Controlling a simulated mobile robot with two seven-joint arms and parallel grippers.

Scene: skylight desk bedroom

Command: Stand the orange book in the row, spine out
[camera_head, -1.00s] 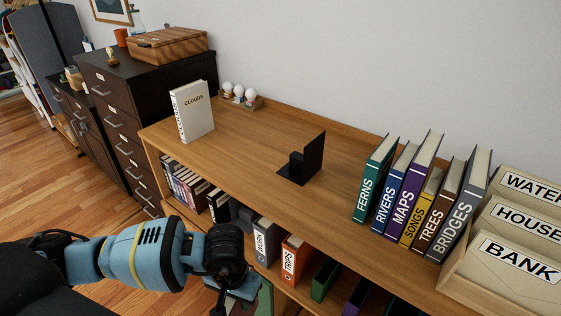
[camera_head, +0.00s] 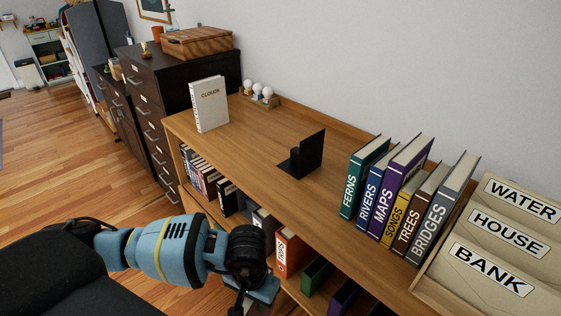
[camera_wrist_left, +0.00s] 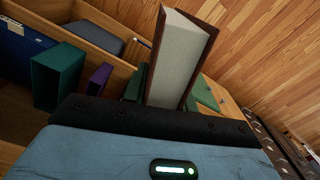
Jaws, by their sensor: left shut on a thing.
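My left gripper (camera_head: 258,292) is low in front of the desk, below its top. In the left wrist view it is shut on a book (camera_wrist_left: 180,58) whose pale pages face the camera; its cover looks reddish brown there. That book's spine and title are hidden, and I cannot make it out in the head view. The row on the desk top holds Ferns (camera_head: 363,180), Rivers, Maps (camera_head: 400,190), Songs, Trees and Bridges (camera_head: 440,212), spines facing out. A black bookend (camera_head: 305,158) stands left of Ferns with bare desk between. My right gripper is not in view.
The white Clouds book (camera_head: 210,103) stands alone at the desk's left end. A letter rack (camera_head: 425,287) stands right of the row. Shelves under the desk hold an orange Trips binder (camera_head: 291,250) and several boxes. The desk top (camera_head: 240,140) between Clouds and the bookend is clear.

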